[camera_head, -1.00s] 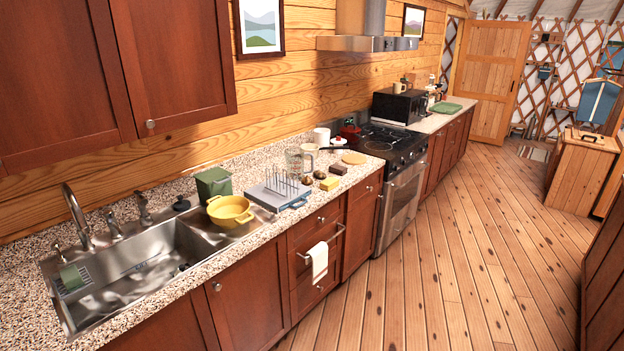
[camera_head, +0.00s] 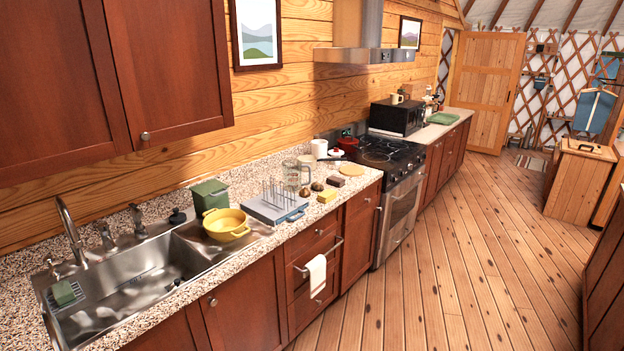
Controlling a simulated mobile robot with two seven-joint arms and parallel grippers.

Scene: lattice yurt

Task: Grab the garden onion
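Two small round brown items lie on the speckled counter (camera_head: 352,190), between the glass measuring jug and the yellow block. The nearer one (camera_head: 304,192) and the farther one (camera_head: 317,186) are both onion-like in colour and shape. They are too small to tell which is the garden onion. Neither of my grippers is in view.
Around them stand a glass jug (camera_head: 291,175), a yellow block (camera_head: 327,195), a dark block (camera_head: 335,182), a round wooden board (camera_head: 351,169) and a blue-grey rack (camera_head: 276,207). A yellow pot (camera_head: 226,224) sits by the sink (camera_head: 130,285). The plank floor (camera_head: 450,240) is clear.

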